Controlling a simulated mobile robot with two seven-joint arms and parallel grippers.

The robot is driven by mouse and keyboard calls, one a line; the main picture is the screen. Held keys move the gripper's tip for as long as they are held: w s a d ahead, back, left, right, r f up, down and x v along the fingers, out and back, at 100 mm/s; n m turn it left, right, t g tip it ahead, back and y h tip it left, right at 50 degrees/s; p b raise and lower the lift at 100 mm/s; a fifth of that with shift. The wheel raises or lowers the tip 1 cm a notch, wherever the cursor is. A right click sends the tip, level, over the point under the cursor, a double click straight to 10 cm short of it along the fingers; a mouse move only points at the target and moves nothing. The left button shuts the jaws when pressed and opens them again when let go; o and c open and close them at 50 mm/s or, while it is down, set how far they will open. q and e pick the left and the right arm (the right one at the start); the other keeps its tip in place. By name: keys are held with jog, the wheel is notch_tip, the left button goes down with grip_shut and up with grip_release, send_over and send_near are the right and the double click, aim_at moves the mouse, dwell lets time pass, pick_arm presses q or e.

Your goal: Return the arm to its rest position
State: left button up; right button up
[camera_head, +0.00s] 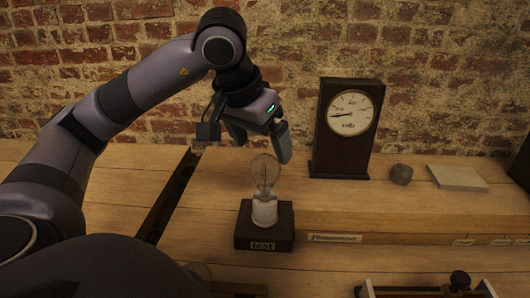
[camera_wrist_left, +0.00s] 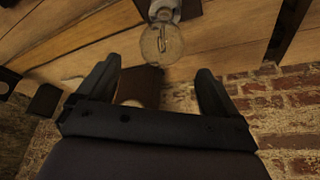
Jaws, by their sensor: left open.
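My left arm comes in from the left and arches over the wooden bench. My left gripper (camera_head: 262,145) hangs above and behind a glass bulb (camera_head: 265,171) and is empty. The bulb sits in a white socket (camera_head: 264,210) on a dark block labelled "test" (camera_head: 264,244). In the left wrist view my left gripper (camera_wrist_left: 155,80) has its fingers spread wide, with nothing held between them. The bulb (camera_wrist_left: 161,45) shows beyond the fingertips, apart from them. My right gripper is not in view.
A dark wooden clock (camera_head: 346,150) stands behind, right of my left gripper. A grey stone (camera_head: 401,174) and a pale slab (camera_head: 457,178) lie to its right. A brick wall (camera_head: 300,40) closes the back. A dark-edged tray (camera_head: 420,291) sits at the front right.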

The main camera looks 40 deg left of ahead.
pick_arm(q)
jog(key=shift+s+r, duration=0.25)
jog(key=shift+r, duration=0.35)
jog(key=shift+r, duration=0.1)
